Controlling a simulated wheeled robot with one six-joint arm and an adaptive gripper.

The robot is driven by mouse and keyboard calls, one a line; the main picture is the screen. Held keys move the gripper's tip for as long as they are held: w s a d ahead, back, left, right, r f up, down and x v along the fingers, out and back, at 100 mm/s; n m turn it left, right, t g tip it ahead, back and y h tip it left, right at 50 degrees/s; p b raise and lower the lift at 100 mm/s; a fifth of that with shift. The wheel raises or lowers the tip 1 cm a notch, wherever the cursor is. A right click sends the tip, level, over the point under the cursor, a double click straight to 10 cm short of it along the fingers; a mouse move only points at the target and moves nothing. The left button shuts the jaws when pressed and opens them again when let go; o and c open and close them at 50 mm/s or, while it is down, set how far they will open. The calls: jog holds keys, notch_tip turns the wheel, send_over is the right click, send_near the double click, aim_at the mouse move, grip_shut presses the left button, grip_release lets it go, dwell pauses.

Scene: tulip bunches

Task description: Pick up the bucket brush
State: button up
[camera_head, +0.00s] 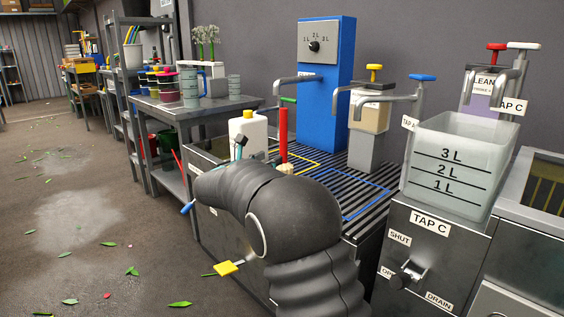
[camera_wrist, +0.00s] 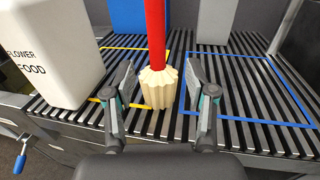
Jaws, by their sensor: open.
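The bucket brush stands upright on the black slatted rack, with a red handle (camera_head: 283,125) and a cream, fluted bristle head (camera_head: 285,168). In the wrist view its red handle (camera_wrist: 155,35) rises out of the top edge and its bristle head (camera_wrist: 158,88) is in the middle. My gripper (camera_wrist: 160,72) is open, with one finger on each side of the brush head and a visible gap at both sides. In the head view my arm hides most of the gripper and the brush's lower part.
A white flower food container (camera_wrist: 55,55) stands close to the left of my gripper. A blue dispenser (camera_head: 326,85) rises behind the brush. Yellow and blue outlines mark the rack (camera_wrist: 235,130). A clear tank (camera_head: 449,160) and taps stand at the right.

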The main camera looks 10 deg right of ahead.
aim_at(281, 152)
jog(key=x, duration=0.3)
jog(key=shift+w+d, duration=0.15)
jog(key=shift+d, duration=0.1)
jog(key=shift+x, duration=2.8)
jog(key=shift+w+a+f, duration=0.1)
jog(key=shift+a+f, duration=0.05)
jog(key=shift+a, duration=0.05)
jog(key=shift+c, duration=0.3)
grip_shut()
